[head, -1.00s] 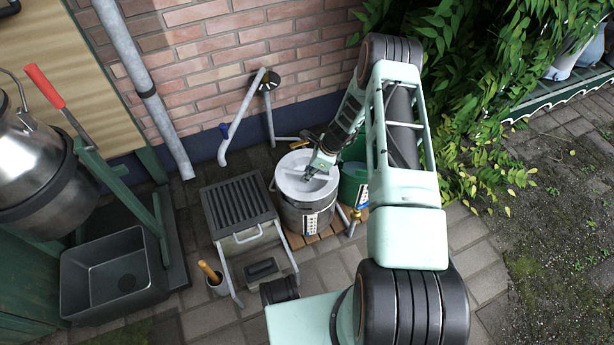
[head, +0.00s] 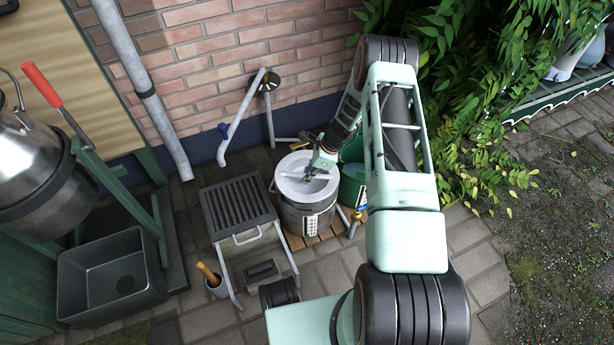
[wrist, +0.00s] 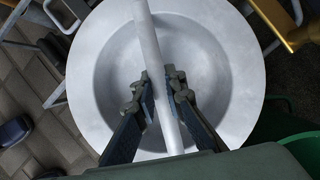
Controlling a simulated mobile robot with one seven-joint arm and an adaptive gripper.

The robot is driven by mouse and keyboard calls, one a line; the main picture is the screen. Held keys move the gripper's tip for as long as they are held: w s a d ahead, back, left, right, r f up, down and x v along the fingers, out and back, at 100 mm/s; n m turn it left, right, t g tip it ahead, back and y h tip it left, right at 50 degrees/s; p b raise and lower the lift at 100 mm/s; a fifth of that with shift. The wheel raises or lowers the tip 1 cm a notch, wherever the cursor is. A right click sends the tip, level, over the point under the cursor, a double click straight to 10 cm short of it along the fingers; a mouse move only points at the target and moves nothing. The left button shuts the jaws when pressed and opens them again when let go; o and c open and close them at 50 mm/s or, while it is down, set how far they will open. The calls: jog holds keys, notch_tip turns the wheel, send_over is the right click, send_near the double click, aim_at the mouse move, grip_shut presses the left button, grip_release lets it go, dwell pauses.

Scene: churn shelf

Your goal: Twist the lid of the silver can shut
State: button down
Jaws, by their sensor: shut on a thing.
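The silver can (head: 307,216) stands upright on a wooden slatted base beside the wall, with a label on its front. Its pale grey dished lid (head: 292,187) sits on top. In the wrist view the round lid (wrist: 84,75) fills the middle, and a straight bar handle (wrist: 147,40) crosses its dish. My gripper (wrist: 162,100) is shut on this bar, one finger on each side. In the head view my gripper (head: 310,174) reaches the lid from the upper right. The lid's far side and thread are hidden, so how tightly it sits cannot be told.
A green bucket (head: 352,185) stands close at the can's right. A slatted-top stand (head: 238,205) is at its left. A tap and grey pipe (head: 240,118) rise behind, before the brick wall. A dark basin (head: 112,278) and a large steel churn (head: 40,175) are further left.

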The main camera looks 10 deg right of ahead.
jog(key=shift+r, duration=0.1)
jog(key=c, duration=1.9)
grip_release()
jog(key=v, duration=1.2)
jog(key=shift+d, duration=0.1)
